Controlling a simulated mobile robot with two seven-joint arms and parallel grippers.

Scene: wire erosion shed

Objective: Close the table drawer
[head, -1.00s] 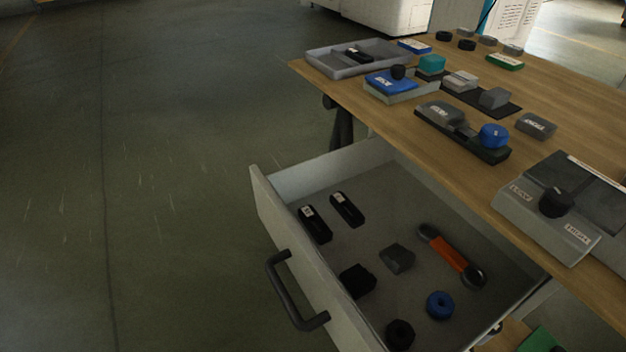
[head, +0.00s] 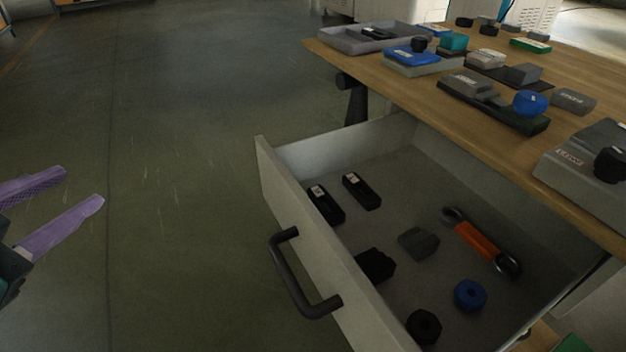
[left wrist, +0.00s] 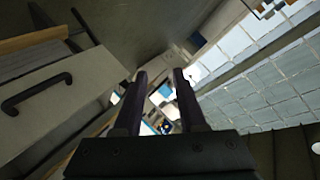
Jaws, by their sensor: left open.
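The table drawer (head: 318,240) is pulled well out from under the wooden table (head: 400,88). Its light front panel carries a dark bar handle (head: 297,282). My left gripper (head: 85,187) is at the left edge of the head view, its purple fingers apart and empty, well clear of the handle over the floor. In the left wrist view the fingers (left wrist: 160,78) are also apart with nothing between them, and the drawer front with its handle (left wrist: 36,92) is at the left. My right gripper is not in view.
The tabletop holds a grey tray (head: 372,40) and several blocks and devices. The floor (head: 180,130) left of the drawer is clear.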

